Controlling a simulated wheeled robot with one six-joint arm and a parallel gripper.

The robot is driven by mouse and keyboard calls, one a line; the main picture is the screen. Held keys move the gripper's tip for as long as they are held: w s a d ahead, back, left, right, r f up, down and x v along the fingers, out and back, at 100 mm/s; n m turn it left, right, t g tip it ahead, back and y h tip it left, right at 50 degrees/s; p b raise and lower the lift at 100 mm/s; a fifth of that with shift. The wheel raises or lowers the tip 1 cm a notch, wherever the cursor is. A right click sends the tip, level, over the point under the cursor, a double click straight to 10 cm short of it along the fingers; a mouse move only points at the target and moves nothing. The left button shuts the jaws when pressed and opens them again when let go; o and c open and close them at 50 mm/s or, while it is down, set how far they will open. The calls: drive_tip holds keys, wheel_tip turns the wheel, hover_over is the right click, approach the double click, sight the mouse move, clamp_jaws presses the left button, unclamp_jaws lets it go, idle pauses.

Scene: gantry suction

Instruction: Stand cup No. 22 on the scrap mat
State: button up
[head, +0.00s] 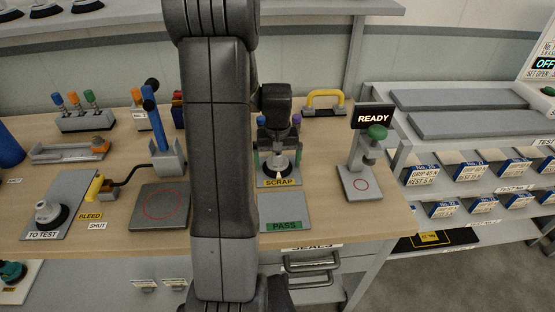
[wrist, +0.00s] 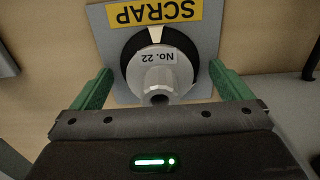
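Cup No. 22 (wrist: 158,72) is a suction cup with a black rim and a grey metal neck, its label showing in the wrist view. It stands upright on the grey scrap mat (wrist: 105,20) with the yellow SCRAP label; the cup (head: 281,166) and the mat (head: 264,183) also show in the head view. My gripper (wrist: 162,88) is open, one green finger on each side of the cup with a clear gap to it. In the head view my gripper (head: 278,158) is over the scrap mat, partly hidden by my arm.
A PASS mat (head: 285,207) lies empty in front of the scrap mat. A stand with a green knob (head: 377,132) and a READY sign (head: 374,117) are to the right. At left are a red-circled plate (head: 160,205) and a TO TEST mat with another cup (head: 48,212).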

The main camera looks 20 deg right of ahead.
wheel_tip(320, 180, up, 12)
drive_tip(key=shift+r, duration=0.15)
idle(0.6)
